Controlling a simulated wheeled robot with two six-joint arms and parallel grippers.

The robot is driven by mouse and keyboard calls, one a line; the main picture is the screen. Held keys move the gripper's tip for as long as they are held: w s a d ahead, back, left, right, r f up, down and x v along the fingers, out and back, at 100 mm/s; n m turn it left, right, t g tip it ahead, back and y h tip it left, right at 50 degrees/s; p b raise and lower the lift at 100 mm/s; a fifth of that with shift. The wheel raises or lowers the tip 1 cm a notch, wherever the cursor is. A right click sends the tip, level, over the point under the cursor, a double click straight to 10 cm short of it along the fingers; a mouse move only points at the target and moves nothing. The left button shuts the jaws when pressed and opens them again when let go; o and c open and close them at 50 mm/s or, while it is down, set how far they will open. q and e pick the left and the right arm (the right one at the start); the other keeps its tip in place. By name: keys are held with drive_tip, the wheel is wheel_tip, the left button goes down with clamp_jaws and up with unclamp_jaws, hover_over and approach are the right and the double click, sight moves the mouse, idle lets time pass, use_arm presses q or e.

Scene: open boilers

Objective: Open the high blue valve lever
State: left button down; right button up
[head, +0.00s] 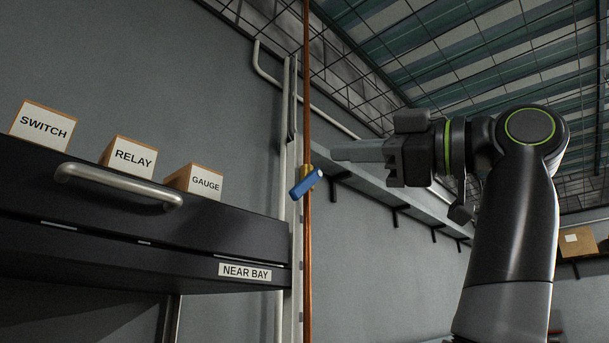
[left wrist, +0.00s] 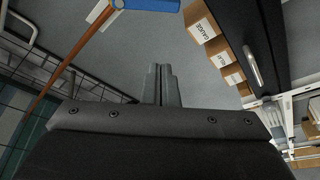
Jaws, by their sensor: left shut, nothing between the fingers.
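The blue valve lever (head: 304,185) sits on a brass valve on a vertical copper pipe (head: 307,100), right of the shelf's end. The lever is tilted, slanting down to the left from the valve. My left gripper (head: 334,154) is right of the valve and slightly higher in the picture, its fingers pointing left toward the pipe. It is shut and empty, with a visible gap between fingertips and lever. In the left wrist view the shut fingers (left wrist: 161,70) point up toward the blue lever (left wrist: 152,4), which is cut off by the top edge. My right gripper is not in view.
A dark shelf labelled NEAR BAY (head: 245,271) with a metal handle (head: 120,185) is on the left. SWITCH (head: 43,126), RELAY (head: 132,155) and GAUGE (head: 205,184) boxes stand on it. A wall shelf (head: 375,190) runs behind my arm. Pale pipes run beside the copper one.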

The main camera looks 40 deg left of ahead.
sight(307, 176)
use_arm(q)
drive_tip(key=p+x, duration=0.3)
drive_tip(key=x, duration=0.6)
drive_tip(key=w+f+p, duration=0.2)
drive_tip(key=shift+w+a+f, duration=0.15)
drive_tip(key=shift+w+f, duration=0.2)
drive_tip(key=shift+w, duration=0.05)
drive_tip(key=shift+s+a, duration=0.2)
drive_tip(key=shift+a, duration=0.05)
